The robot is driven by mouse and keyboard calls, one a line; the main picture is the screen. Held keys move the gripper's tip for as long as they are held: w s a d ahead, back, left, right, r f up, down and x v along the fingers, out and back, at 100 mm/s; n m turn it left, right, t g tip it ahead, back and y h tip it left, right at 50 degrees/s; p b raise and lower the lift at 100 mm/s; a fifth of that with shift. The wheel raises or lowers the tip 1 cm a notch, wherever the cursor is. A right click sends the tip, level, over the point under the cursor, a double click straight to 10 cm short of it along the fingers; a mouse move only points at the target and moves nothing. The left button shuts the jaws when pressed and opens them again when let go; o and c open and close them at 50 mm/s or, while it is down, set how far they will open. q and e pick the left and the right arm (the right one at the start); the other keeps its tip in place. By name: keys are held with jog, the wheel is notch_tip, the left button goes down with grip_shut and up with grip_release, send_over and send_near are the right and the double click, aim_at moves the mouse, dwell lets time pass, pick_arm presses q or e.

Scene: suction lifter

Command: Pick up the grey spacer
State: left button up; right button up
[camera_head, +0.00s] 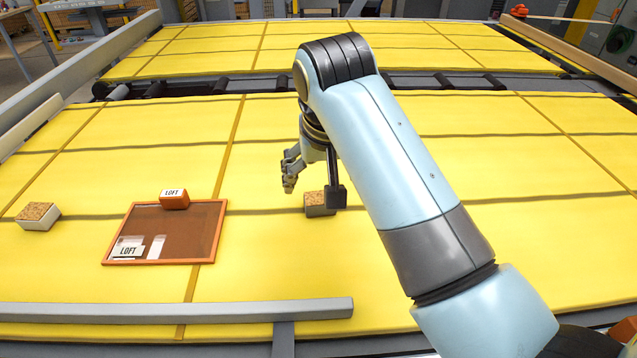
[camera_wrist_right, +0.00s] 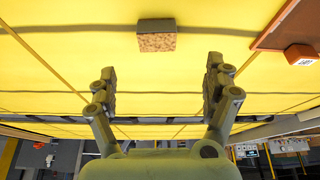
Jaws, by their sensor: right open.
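A small grey block with a speckled brown top, which looks like the grey spacer (camera_head: 318,208), lies on the yellow surface near the middle. The right finger partly covers it in the head view. My right gripper (camera_head: 313,190) is open and empty, above and just behind the block. In the right wrist view, the spacer (camera_wrist_right: 157,36) shows beyond the spread fingertips of the right gripper (camera_wrist_right: 162,72), apart from both. My left gripper is not in view.
A similar paler block (camera_head: 38,216) lies at the far left. An orange-framed brown tray (camera_head: 222,215) lies left of the spacer, with an orange LOFT block (camera_head: 174,199) at its back edge. A grey rail (camera_head: 180,311) crosses the front. Yellow surface around the spacer is clear.

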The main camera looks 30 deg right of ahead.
aim_at(320, 197)
jog(key=x, duration=0.3)
jog(key=shift+f, duration=0.4)
jog(key=shift+w+d+f, duration=0.1)
jog(key=shift+w+f, duration=0.05)
jog(key=shift+f, duration=0.2)
jog(key=x, duration=0.2)
jog(key=p+x, duration=0.1)
jog(key=x, duration=0.2)
jog(key=shift+d, duration=0.25)
jog(key=shift+w+f, duration=0.1)
jog(key=shift+f, duration=0.1)
jog(key=c, duration=1.3)
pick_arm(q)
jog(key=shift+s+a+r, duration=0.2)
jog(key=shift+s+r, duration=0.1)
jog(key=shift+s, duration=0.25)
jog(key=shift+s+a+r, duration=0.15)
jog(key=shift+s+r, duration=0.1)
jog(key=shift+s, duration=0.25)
pick_arm(e)
jog(key=shift+o, duration=0.2)
jog(key=shift+r, duration=0.1)
